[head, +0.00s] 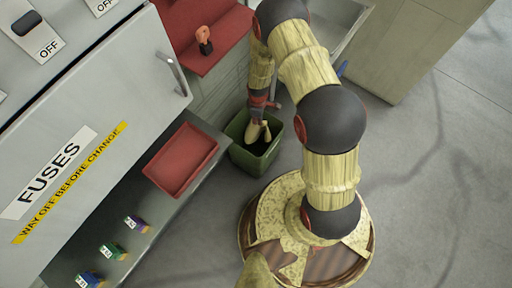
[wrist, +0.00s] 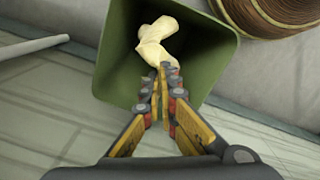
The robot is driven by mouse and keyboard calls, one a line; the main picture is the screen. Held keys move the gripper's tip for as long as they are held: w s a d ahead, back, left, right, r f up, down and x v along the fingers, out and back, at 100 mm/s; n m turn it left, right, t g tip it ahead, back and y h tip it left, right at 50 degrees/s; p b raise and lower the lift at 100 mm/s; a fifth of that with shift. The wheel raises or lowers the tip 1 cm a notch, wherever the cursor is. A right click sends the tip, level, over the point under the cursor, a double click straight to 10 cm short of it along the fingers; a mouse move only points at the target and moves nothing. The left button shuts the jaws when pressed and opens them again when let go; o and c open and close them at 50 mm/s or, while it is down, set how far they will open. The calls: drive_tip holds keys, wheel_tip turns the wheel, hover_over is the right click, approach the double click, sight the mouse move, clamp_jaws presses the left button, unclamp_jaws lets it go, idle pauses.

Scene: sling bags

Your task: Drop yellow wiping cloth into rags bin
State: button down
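The green bin (head: 241,158) stands on the floor beside the grey bench, in the middle of the head view. It also shows in the wrist view (wrist: 207,68), with its open mouth below my gripper. The pale yellow cloth (head: 253,132) is crumpled and hangs at the fingertips, over the bin's opening. In the wrist view the cloth (wrist: 155,38) extends from the fingertips against the bin's dark inside. My gripper (wrist: 163,72) has its fingers brought together at the tips, pinching the cloth's near end. How far the cloth is below the rim is unclear.
A red tray (head: 182,160) lies on the grey bench, left of the bin. Small coloured fuse boxes (head: 113,251) stand nearer on that bench, under a grey FUSES cabinet (head: 85,140). A red surface (head: 225,35) is behind. The floor at right is clear.

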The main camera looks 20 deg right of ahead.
wheel_tip(320, 180, down, 5)
drive_tip(key=b, duration=0.3)
drive_tip(key=shift+r, duration=0.1)
drive_tip(key=c, duration=2.3)
unclamp_jaws()
drive_tip(key=shift+o, duration=1.3)
drive_tip(key=shift+o, duration=0.8)
drive_tip(key=o, duration=0.4)
drive_tip(key=o, duration=0.4)
drive_tip(key=o, duration=0.4)
drive_tip(key=shift+c, duration=0.2)
drive_tip(key=shift+r, duration=0.15)
